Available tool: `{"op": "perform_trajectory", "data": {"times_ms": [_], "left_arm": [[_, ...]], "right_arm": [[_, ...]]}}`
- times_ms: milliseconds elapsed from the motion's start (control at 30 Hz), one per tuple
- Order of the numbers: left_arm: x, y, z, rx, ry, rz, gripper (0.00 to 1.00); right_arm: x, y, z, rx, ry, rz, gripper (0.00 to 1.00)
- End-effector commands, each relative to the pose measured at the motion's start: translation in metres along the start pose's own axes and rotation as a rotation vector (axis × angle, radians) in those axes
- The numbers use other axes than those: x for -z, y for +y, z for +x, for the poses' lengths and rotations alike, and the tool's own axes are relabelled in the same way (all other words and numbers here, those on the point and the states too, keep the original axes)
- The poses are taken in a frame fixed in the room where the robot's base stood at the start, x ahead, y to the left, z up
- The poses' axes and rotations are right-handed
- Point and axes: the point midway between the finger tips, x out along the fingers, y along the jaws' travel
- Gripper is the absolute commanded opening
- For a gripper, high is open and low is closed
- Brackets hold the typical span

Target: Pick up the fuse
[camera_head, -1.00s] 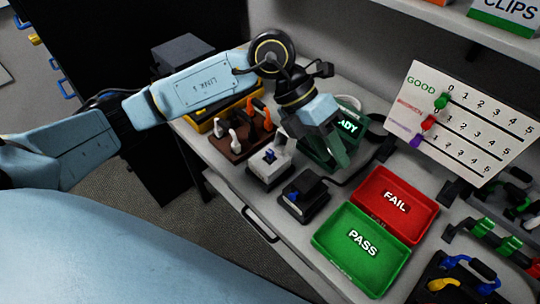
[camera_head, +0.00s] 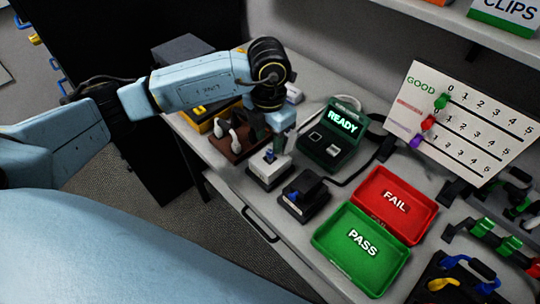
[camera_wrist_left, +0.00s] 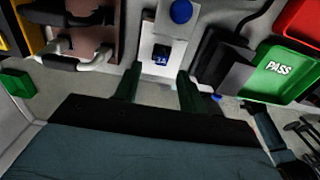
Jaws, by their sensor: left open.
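The fuse appears to be the small dark-blue piece with a light marking (camera_wrist_left: 161,58), seated in a white block (camera_wrist_left: 146,52) in the left wrist view. A round blue knob (camera_wrist_left: 180,11) shows on the block above it in that view. In the head view the white block (camera_head: 262,176) stands near the table's front edge, with a blue part (camera_head: 269,154) on top. My left gripper (camera_wrist_left: 157,90) is open and empty, pointing at the block, one finger on either side of the fuse's line and short of it. My right gripper is not in view.
A black device (camera_head: 306,203) stands close right of the block, and a brown rack (camera_head: 228,150) with white and dark handles close left. Behind is a green tester reading READY (camera_head: 342,122). Green PASS (camera_head: 330,212) and red FAIL (camera_head: 430,205) trays lie right.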

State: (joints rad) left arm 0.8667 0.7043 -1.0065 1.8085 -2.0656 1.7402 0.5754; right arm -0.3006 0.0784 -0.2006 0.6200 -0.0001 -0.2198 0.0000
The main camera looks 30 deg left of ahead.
Motion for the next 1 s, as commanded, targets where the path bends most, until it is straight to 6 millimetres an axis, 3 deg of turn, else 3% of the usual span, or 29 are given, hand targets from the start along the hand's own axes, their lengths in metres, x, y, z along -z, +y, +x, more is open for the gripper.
{"op": "perform_trajectory", "data": {"times_ms": [300, 633, 933, 1000], "left_arm": [[-0.001, -0.002, 0.044, 0.002, 0.003, 0.0, 0.41], [-0.002, -0.002, 0.051, 0.001, 0.0, 0.001, 0.4], [-0.002, -0.002, 0.05, 0.001, 0.0, 0.001, 0.0], [-0.002, -0.002, 0.05, 0.001, 0.0, 0.001, 0.0]], "right_arm": [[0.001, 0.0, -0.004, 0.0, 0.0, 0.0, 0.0], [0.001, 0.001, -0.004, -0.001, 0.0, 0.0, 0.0], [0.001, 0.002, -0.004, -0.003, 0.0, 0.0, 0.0], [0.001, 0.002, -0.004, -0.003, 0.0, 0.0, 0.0]]}}
